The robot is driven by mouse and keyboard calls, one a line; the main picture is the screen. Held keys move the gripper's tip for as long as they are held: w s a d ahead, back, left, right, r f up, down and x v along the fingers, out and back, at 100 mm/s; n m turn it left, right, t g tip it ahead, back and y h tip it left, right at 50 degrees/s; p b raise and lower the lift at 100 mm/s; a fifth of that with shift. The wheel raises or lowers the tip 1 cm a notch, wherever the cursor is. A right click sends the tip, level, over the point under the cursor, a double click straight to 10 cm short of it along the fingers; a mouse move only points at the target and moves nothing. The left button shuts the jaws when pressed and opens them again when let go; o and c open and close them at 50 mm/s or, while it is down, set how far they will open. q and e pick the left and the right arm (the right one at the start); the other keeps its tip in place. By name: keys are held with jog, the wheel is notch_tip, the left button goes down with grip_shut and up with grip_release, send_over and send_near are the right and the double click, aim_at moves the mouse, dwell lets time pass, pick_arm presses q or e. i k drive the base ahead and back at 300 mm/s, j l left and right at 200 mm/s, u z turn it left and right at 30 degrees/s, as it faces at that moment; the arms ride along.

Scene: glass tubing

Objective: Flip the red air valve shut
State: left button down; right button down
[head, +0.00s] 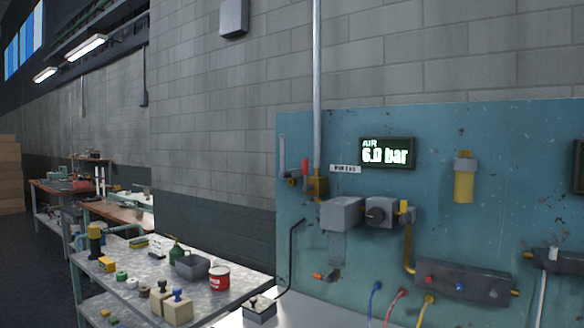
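The red air valve handle (305,171) stands upright at the left part of the teal wall panel. It sits beside the brass valve body (318,186) at the foot of the grey vertical pipe (317,80). A display (387,152) to the right of the valve reads "AIR 6.0 bar". A small white label (345,169) is just below and left of the display; its text is too small to read surely. Neither of my grippers is in view.
The teal panel (530,130) also carries a grey box (342,214), a knob box (380,212), a yellow cylinder (465,180) and a manifold (462,284) with hoses below. A metal workbench (225,300) with a red can (218,278) and small tools stands at lower left.

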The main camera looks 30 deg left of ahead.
aim_at(307, 187)
jog(key=i+j+z, duration=0.1)
jog(key=j+z, duration=0.25)
jog(key=j, duration=1)
jog(key=k+j+z, duration=0.1)
jog(key=j+z, duration=0.3)
jog(key=j, duration=0.9)
